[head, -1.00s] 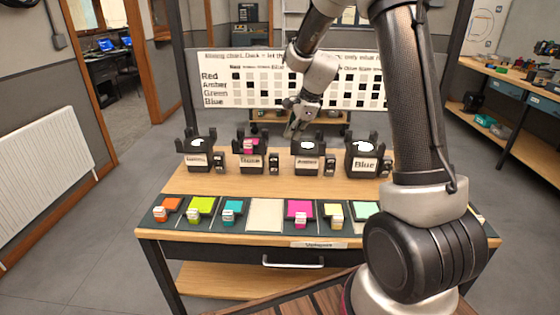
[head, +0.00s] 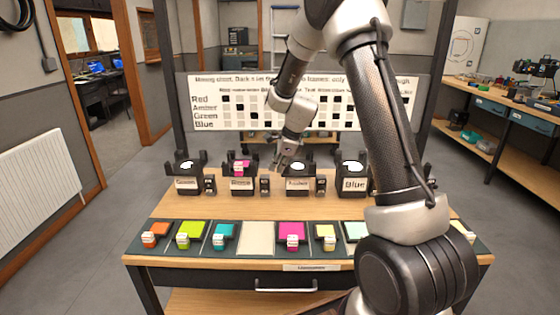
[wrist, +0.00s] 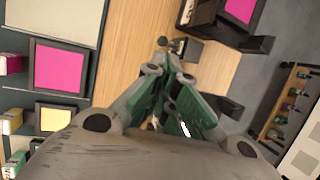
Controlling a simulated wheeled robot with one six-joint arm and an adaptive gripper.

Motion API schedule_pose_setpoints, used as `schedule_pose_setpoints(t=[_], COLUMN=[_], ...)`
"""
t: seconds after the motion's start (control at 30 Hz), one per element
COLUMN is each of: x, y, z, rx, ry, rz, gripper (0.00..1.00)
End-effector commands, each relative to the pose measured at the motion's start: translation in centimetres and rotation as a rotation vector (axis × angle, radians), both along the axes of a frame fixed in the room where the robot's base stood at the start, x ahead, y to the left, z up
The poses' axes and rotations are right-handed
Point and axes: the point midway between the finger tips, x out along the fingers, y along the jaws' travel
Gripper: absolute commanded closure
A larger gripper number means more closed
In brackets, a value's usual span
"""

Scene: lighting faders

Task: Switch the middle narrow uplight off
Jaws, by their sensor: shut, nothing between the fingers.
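Several black uplights stand in a row at the back of the bench. From the left they are one with a blurred label (head: 187,183), one with a magenta gel (head: 242,167), a third (head: 298,184), and one labelled Blue (head: 353,185). I cannot tell which uplight is the middle narrow one. My gripper (head: 285,166) is shut and empty, behind or above the gap between second and third. In the wrist view its fingers (wrist: 178,122) point toward the bench.
A row of coloured gel swatches (head: 291,230) lies along the bench front. A chart board (head: 300,100) stands behind the uplights. My arm hides the bench's right side. The wood strip (head: 230,207) between swatches and uplights is clear.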

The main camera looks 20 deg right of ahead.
Motion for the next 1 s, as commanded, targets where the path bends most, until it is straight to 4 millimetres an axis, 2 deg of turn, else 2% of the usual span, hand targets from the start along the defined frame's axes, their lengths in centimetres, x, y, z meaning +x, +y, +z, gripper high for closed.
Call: schedule_pose_setpoints(t=[0.03,0.2,0.4,0.6,1.0], x=[0.3,1.4,2.3,2.6,2.8], y=[0.3,1.0,1.6,1.8,1.8], z=[-1.1,-4.3,-6.8,-7.6,-7.6], rx=[0.000,0.000,0.000,0.000,-0.002], ry=[0.003,0.002,0.001,-0.001,-0.006], rz=[0.001,0.000,0.001,0.000,0.000], gripper=[1.00,1.00,1.00,1.00,1.00])
